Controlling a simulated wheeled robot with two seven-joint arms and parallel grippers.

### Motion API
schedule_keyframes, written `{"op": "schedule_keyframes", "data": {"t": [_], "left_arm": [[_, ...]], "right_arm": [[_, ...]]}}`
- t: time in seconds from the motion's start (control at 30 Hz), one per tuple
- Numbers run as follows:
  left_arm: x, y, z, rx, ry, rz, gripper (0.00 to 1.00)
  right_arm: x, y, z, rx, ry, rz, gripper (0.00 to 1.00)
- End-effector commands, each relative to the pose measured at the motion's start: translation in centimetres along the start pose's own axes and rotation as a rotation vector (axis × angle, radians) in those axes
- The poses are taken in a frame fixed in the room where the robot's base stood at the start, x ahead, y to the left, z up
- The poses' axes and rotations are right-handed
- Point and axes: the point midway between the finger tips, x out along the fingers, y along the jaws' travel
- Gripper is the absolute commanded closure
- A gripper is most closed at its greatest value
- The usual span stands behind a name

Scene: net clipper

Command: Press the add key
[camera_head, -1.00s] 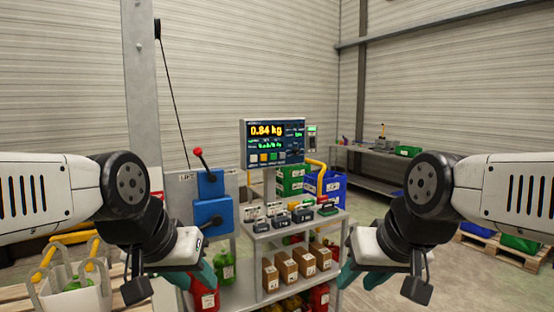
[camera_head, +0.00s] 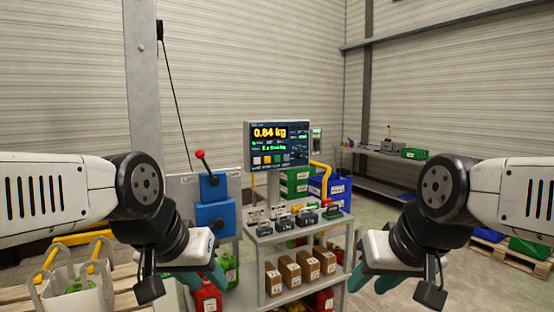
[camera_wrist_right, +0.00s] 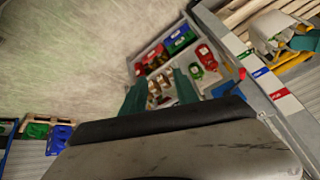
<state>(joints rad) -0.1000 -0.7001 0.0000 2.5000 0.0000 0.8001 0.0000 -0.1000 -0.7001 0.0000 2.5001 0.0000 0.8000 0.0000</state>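Neither touches the panel.
A rack (camera_head: 330,223) below the panel holds dark weights and brown boxes (camera_head: 290,272). A blue lever box (camera_head: 214,201) with a red knob stands to its left. Blue and green crates and a workbench (camera_head: 390,155) lie behind. Open floor shows on the right.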

Motion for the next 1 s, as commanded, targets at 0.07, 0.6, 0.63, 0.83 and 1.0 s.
{"op": "schedule_keyframes", "data": {"t": [0.07, 0.6, 0.63, 0.83, 1.0], "left_arm": [[0.00, 0.00, 0.00, 0.000, 0.000, 0.000, 0.64], [0.00, 0.00, 0.00, 0.000, 0.000, 0.000, 0.64], [0.00, 0.00, 0.00, 0.000, 0.000, 0.000, 0.64], [0.00, 0.00, 0.00, 0.000, 0.000, 0.000, 0.64], [0.00, 0.00, 0.00, 0.000, 0.000, 0.000, 0.64]], "right_arm": [[0.00, 0.00, 0.00, 0.000, 0.000, 0.000, 0.64], [0.00, 0.00, 0.00, 0.000, 0.000, 0.000, 1.00], [0.00, 0.00, 0.00, 0.000, 0.000, 0.000, 1.00], [0.00, 0.00, 0.00, 0.000, 0.000, 0.000, 1.00], [0.00, 0.00, 0.00, 0.000, 0.000, 0.000, 1.00]]}}
